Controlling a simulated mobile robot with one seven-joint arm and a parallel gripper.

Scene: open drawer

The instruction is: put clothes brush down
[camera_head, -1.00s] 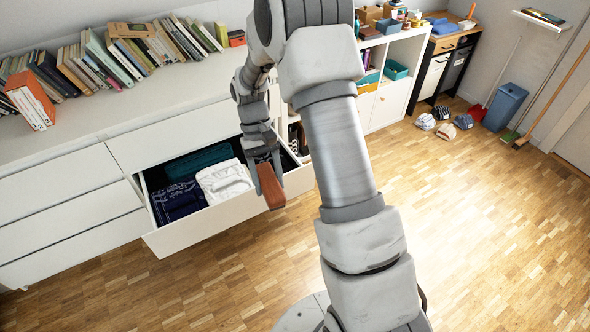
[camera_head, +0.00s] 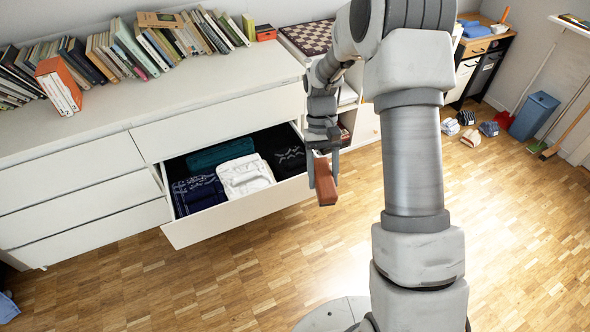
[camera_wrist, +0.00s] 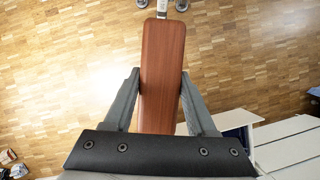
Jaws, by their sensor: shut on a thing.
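The clothes brush shows as a reddish-brown wooden block (camera_head: 325,183); its wooden back also fills the middle of the wrist view (camera_wrist: 161,75). My gripper (camera_head: 324,172) is shut on it, with one finger on each side in the wrist view (camera_wrist: 160,100). In the head view the brush hangs just right of the open drawer's front right corner, over the floor. The open drawer (camera_head: 240,210) holds folded clothes: a white one (camera_head: 245,176), a teal one (camera_head: 220,153) and dark ones (camera_head: 197,193). The brush's bristles are not visible.
The white dresser top (camera_head: 190,95) has a row of books (camera_head: 130,50) along the wall and a clear front part. A chessboard (camera_head: 308,38) lies behind my arm. The wooden floor (camera_head: 250,280) in front is free. Shoes (camera_head: 470,137) and a blue bin (camera_head: 534,115) stand at the right.

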